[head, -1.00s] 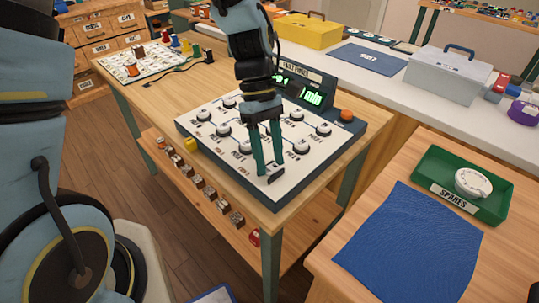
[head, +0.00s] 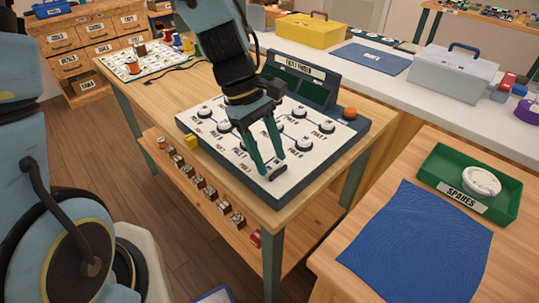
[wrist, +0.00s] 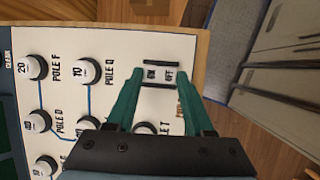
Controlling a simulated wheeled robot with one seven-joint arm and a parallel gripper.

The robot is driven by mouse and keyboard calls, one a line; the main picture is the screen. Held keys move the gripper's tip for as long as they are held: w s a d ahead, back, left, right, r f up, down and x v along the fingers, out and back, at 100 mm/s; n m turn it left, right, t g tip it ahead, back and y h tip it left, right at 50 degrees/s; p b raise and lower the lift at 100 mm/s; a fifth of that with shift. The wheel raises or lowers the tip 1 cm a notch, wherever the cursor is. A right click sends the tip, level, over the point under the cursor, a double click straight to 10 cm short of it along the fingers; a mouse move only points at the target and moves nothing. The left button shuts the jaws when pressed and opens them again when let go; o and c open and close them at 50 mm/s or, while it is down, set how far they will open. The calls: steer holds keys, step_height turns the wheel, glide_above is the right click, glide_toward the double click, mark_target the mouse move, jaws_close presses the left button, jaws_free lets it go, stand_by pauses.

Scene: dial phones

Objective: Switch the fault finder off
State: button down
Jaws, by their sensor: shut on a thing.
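The fault finder (head: 305,155) is a sloping white panel with several black and white dials, standing on the wooden bench. Its display (head: 302,92) at the back is dark green and shows no lit text. The power switch (wrist: 160,75), with ON and OFF lettering, lies at the panel's edge in the wrist view. My gripper (head: 270,172) is down at the front corner of the panel in the head view. In the wrist view its green fingers (wrist: 161,88) stand on either side of the switch, shut on it. The fingers partly cover the switch's sides.
A green spares tray (head: 510,205) and blue cloth (head: 415,240) are on the right table.

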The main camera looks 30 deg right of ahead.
steer(key=shift+c, duration=1.4)
jaws_free()
steer(key=v, duration=1)
steer(key=shift+r, duration=0.4)
steer(key=shift+w, duration=0.1)
steer(key=w+a+f+m+t, duration=0.1)
steer(key=w+a, duration=0.3)
steer(key=a, duration=0.5)
steer(key=w+a+f+m+t+y, duration=0.1)
steer(key=w+a+f+t, duration=0.1)
steer(key=a, duration=0.6)
steer(key=w+a+f+m+t, duration=0.1)
steer(key=w+a+t, duration=0.1)
steer(key=w+a, duration=0.4)
steer(key=a, duration=0.3)
steer(key=shift+a+f+m+t+y+p, duration=0.3)
steer(key=shift+m+t+y+p, duration=0.1)
